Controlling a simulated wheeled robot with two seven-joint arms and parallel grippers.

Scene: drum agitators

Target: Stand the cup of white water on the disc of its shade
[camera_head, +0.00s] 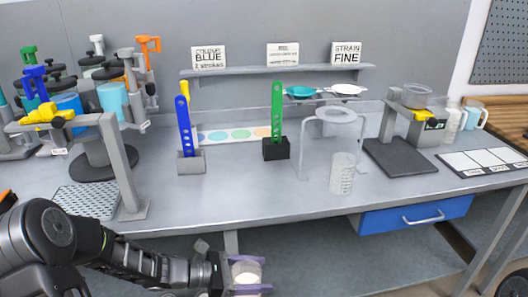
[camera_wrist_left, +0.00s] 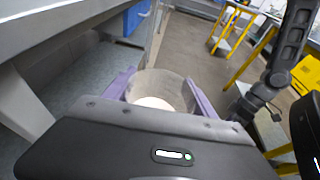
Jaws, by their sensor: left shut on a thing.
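My left gripper (camera_head: 248,276) has purple fingers and is shut around a clear cup with white liquid (camera_head: 246,268). It holds the cup low, in front of the bench's front edge and below the bench top. In the left wrist view the cup (camera_wrist_left: 165,88) sits between the two purple fingers, with the white liquid inside. A pale strip with several coloured discs (camera_head: 240,134) lies at the back of the bench, between the blue and green uprights. A dark arm, perhaps my right one (camera_wrist_left: 262,92), shows in the left wrist view; its jaws are unclear.
A clear stand (camera_head: 333,118) with a mesh-like cylinder (camera_head: 342,174) stands right of centre. A blue upright (camera_head: 184,125) and green upright (camera_head: 277,115) flank the disc strip. Drum agitators crowd the left. A scale (camera_head: 400,157) and white-squared mat (camera_head: 484,162) are at right. The front middle is clear.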

